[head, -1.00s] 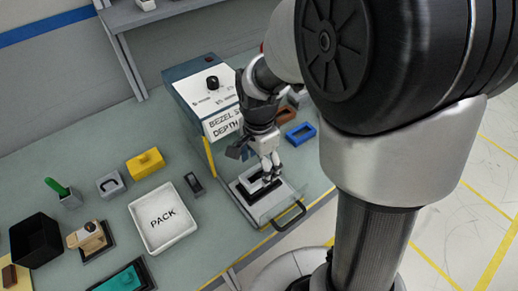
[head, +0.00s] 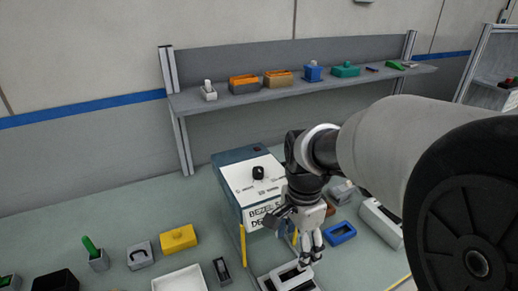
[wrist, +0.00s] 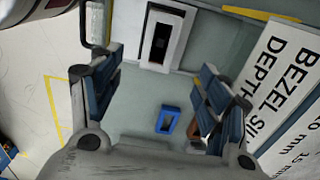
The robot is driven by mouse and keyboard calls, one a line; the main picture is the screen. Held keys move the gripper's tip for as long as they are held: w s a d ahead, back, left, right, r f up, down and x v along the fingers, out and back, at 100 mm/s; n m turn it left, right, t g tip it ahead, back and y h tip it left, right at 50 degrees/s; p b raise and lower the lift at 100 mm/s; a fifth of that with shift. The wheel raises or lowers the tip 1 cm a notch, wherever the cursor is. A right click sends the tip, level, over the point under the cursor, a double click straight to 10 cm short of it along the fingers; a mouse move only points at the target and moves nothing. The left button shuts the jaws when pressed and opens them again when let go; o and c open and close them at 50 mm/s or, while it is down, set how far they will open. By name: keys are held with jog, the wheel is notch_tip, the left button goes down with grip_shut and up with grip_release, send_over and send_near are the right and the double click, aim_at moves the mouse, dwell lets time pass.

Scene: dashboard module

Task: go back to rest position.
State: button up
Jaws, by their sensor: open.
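My gripper (head: 308,258) is in front of the label panel of the white-and-blue bezel machine (head: 252,183). Its fingers point down, close over the right side of the pale fixture (head: 266,282) at the bottom edge of the head view. Contact with the fixture cannot be told there. In the wrist view my gripper (wrist: 160,85) has its two dark blue fingers wide apart with nothing held between them. The machine's label panel (wrist: 285,85) stands close to the right finger.
A blue frame (head: 341,233) and a white box with a dark slot (head: 380,221) lie to the right. A white tray (head: 180,280), yellow block (head: 178,238) and dark small part (head: 221,270) lie left. A shelf (head: 225,99) with several parts runs behind.

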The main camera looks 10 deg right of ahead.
jog(key=s+r+n+t, duration=0.2)
jog(key=s+r+n, duration=0.1)
jog(key=s+n, duration=0.4)
jog(key=s+r+n+t, duration=0.2)
jog(key=s+r+n, duration=0.2)
jog(key=s+n, duration=0.3)
jog(key=shift+s+t, duration=0.3)
jog(key=shift+s, duration=0.25)
